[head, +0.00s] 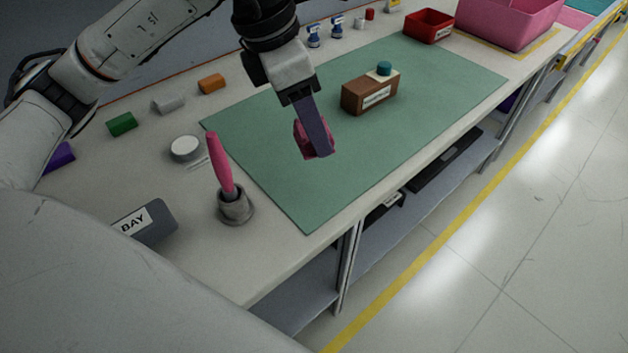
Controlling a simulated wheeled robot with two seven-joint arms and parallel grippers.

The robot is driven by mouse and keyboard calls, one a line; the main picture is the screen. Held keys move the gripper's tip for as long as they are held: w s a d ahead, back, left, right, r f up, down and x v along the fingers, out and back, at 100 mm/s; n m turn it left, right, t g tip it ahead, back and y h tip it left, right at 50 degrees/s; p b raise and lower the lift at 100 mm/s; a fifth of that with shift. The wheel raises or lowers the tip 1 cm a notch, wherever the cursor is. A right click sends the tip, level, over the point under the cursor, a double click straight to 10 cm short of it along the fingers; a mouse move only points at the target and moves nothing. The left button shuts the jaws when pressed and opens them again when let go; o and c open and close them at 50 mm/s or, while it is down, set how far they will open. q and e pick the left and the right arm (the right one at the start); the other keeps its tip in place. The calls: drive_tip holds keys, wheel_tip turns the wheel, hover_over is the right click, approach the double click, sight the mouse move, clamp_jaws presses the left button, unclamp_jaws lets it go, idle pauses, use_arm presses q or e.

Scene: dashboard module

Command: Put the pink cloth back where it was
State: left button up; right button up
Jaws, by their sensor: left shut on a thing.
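My left gripper (316,135) hangs over the green mat (273,160), pointing down. It is shut on the pink cloth (300,138), which shows as a crumpled pink piece on both sides of the fingers. The cloth is over the front part of the mat; I cannot tell whether it touches the mat. My right gripper is not in view.
A brown block (358,97) with a teal knob stands on the mat. A pink-handled tool (220,165) stands in a grey holder (235,208). A grey BAY sign (150,222), white disc (186,148), red tray (429,27) and pink bin (508,22) are around the mat.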

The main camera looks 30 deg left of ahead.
sight(298, 141)
use_arm(q)
wheel_tip(298, 141, down, 10)
drive_tip(key=shift+r, duration=0.1)
idle(0.4)
drive_tip(key=shift+f+b, duration=0.25)
drive_tip(key=shift+b, duration=0.1)
drive_tip(key=o, duration=1)
drive_tip(key=shift+r, duration=0.1)
drive_tip(key=v, duration=1.2)
drive_tip(key=shift+r+p, duration=0.15)
drive_tip(key=shift+p, duration=0.15)
